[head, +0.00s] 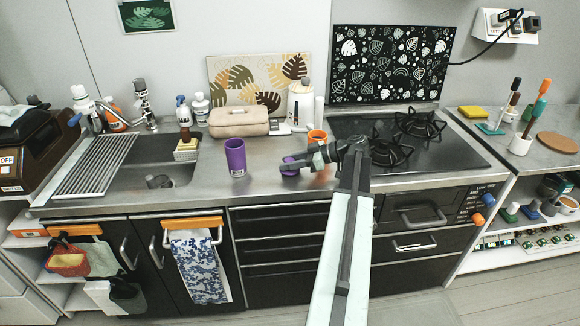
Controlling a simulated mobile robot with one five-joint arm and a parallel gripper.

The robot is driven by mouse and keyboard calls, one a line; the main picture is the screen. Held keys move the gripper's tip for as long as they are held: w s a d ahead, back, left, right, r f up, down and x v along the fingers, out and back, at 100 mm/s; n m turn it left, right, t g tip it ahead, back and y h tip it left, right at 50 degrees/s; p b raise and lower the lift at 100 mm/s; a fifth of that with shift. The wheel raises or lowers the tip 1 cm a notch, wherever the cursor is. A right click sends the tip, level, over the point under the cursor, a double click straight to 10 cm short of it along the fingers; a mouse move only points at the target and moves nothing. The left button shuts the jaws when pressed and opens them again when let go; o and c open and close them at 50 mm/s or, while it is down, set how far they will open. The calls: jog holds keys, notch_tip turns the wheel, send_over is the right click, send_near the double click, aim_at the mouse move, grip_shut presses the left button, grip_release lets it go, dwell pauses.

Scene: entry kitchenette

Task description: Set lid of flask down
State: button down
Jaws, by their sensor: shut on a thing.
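The purple flask (236,160) stands upright and without its lid on the steel counter, right of the sink. The purple lid (288,168) is to its right, at the tip of my gripper (297,163). My gripper reaches in from the right and is shut on the lid, partly covering it. The lid is low over the counter; I cannot tell whether it touches. It is apart from the flask.
An orange cup (317,136) stands just behind my gripper. A beige case (238,121) lies behind the flask. The sink (150,177) is left and the black cooktop (440,150) right. The counter front between flask and lid is clear.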

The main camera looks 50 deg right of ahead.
jog(key=shift+f, duration=0.2)
jog(key=c, duration=1)
grip_release()
jog(key=shift+s+r, duration=0.1)
jog(key=shift+r, duration=0.1)
jog(key=shift+s+d+r, duration=0.15)
jog(key=shift+r, duration=0.1)
jog(key=p+v, duration=0.4)
jog(key=v, duration=0.6)
jog(key=shift+s+d+r, duration=0.15)
jog(key=shift+s, duration=0.1)
jog(key=shift+s+d+p, duration=0.2)
jog(key=shift+s+p, duration=0.1)
jog(key=shift+s, duration=0.15)
